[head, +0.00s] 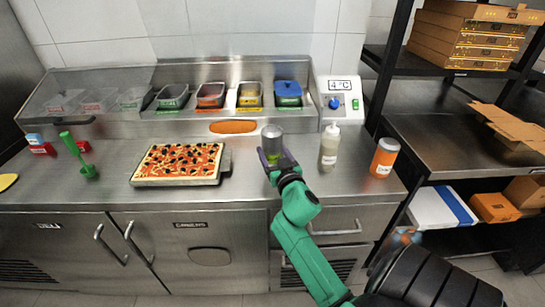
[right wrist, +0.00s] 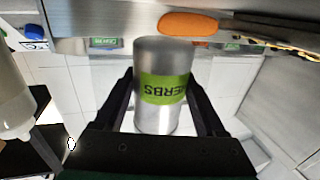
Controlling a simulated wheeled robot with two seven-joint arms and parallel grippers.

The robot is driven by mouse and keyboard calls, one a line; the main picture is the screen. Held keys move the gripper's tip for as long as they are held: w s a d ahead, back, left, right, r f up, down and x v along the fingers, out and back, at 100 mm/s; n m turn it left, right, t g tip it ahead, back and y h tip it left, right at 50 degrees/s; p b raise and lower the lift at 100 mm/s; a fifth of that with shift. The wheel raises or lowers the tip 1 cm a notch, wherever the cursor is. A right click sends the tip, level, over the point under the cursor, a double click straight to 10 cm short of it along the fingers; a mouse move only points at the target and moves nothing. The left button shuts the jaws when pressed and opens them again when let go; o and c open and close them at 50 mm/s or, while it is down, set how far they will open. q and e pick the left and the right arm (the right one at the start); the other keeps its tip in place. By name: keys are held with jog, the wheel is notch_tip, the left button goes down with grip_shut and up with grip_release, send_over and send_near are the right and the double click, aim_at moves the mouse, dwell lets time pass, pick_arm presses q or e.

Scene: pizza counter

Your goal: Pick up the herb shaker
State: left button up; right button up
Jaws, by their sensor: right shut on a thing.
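The herb shaker (head: 272,138) is a silver cylinder with a green label. It stands out above my right gripper (head: 275,160) over the counter, right of the pizza. In the right wrist view the shaker (right wrist: 163,85), with "HERBS" on its label, sits between the two dark fingers of my right gripper (right wrist: 165,105). The gripper is shut on it. I cannot tell whether the shaker's base touches the counter. My left gripper is not in view.
A pizza on a tray (head: 138,181) lies to the left. A squeeze bottle (head: 329,148) and an orange-labelled container (head: 384,158) stand to the right. An orange oval item (head: 232,127) lies behind, before the ingredient bins (head: 211,96). A green utensil (head: 77,152) stands far left.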

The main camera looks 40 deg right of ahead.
aim_at(272, 129)
notch_tip(272, 129, up, 13)
jog(key=p, duration=0.2)
jog(key=shift+p, duration=0.3)
jog(key=shift+r, duration=1.35)
